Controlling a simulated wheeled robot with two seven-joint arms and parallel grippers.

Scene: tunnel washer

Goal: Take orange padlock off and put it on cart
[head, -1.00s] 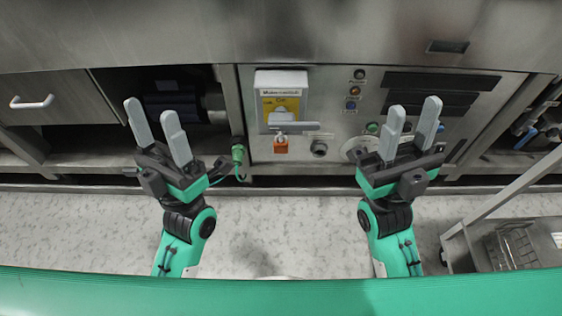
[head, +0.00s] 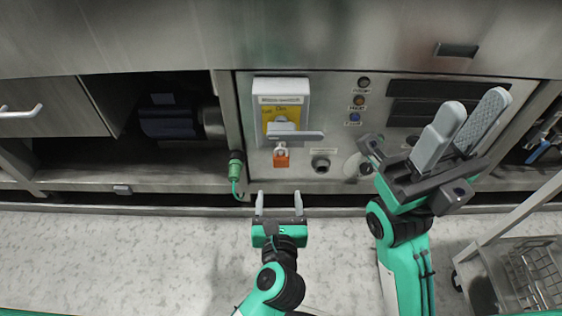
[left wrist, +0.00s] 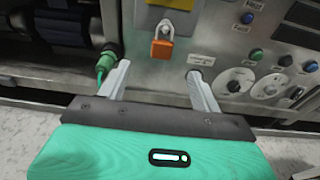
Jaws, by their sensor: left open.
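The orange padlock (head: 281,160) hangs below the grey handle (head: 297,136) of the main switch on the machine's front panel. It also shows in the left wrist view (left wrist: 162,47), with its shackle upward. My left gripper (head: 279,195) is open and empty, below the padlock and apart from it. In the left wrist view its two fingers (left wrist: 158,70) stand on either side of the padlock's line, with the padlock beyond them. My right gripper (head: 478,102) is open and empty in front of the panel's right side. The metal cart (head: 478,288) is at the lower right, partly cut off.
A green connector with a cable (head: 236,168) is left of the padlock. A wire basket (head: 540,275) sits at the cart. The speckled floor (head: 120,250) is clear at the left.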

